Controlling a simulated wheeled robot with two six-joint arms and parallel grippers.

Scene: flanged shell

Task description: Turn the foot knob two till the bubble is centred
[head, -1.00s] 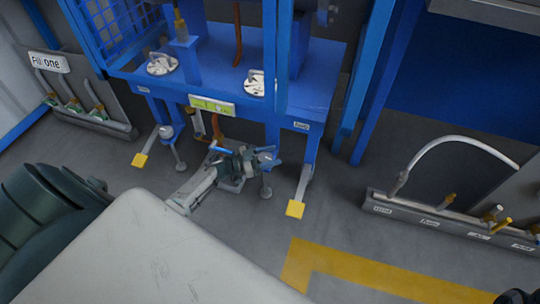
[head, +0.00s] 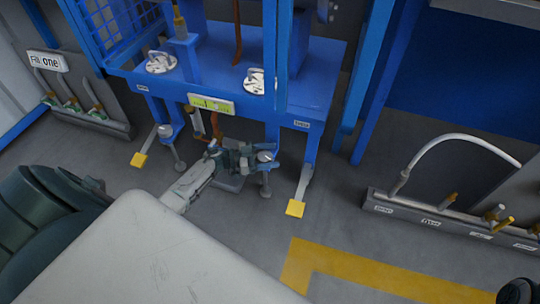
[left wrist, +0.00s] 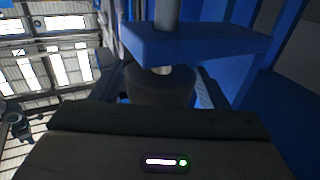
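The foot knob two (head: 265,157) has a pale top and sits on the foot below the right part of the blue frame. In the left wrist view a dark round knob (left wrist: 160,88) stands ahead, with a rod rising from it through a blue bracket. My left gripper (head: 254,159) is low beside knob two, on its left. Its fingers look spread on either side of the knob, though contact is hard to judge. The yellow-green level strip (head: 211,104) is on the frame's front edge; its bubble is too small to read. My right gripper is not in view.
The blue frame (head: 320,75) stands over the feet. Yellow-ended legs reach out at left (head: 138,160) and right (head: 295,208). Another foot knob (head: 165,131) is at the left. A hose panel (head: 450,222) lies at the right.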

